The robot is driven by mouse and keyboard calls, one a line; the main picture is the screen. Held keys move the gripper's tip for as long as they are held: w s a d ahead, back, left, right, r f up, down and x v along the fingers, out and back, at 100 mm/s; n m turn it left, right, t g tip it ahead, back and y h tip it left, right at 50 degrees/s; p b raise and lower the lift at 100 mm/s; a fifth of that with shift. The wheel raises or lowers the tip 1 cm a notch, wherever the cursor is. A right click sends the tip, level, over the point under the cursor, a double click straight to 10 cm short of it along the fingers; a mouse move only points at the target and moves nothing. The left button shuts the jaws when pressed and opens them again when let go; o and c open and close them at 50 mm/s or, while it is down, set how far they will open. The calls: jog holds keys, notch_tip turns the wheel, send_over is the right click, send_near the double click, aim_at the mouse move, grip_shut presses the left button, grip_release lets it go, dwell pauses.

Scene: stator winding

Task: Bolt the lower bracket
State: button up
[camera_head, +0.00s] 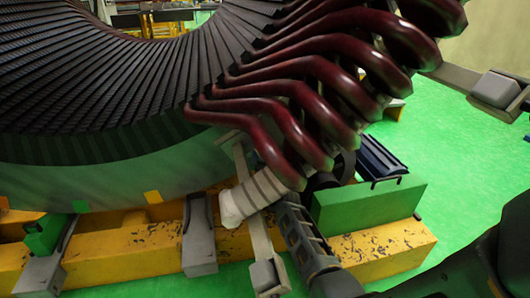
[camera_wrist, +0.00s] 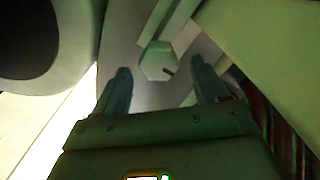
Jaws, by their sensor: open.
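In the wrist view my gripper (camera_wrist: 160,68) is open, with one dark finger on each side. A pale hexagonal bolt head (camera_wrist: 155,60) shows between the fingertips, against a grey surface. I cannot tell whether the fingers touch it. In the head view a grey bracket bar (camera_head: 260,240) runs down from below the dark red coils to a block end, beside a pale ribbed wrapped piece (camera_head: 255,195). It looks like the lower bracket. My gripper's fingers cannot be made out clearly in the head view.
The stator (camera_head: 110,80) with dark red coil ends (camera_head: 335,85) fills the upper left. A worn yellow base (camera_head: 130,245) and a green block (camera_head: 365,205) lie below. Another bracket arm (camera_head: 495,90) juts out at the upper right. Green floor (camera_head: 450,150) is clear at right.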

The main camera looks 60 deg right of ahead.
jog(key=shift+p+v, duration=1.9)
jog(key=shift+v, duration=0.75)
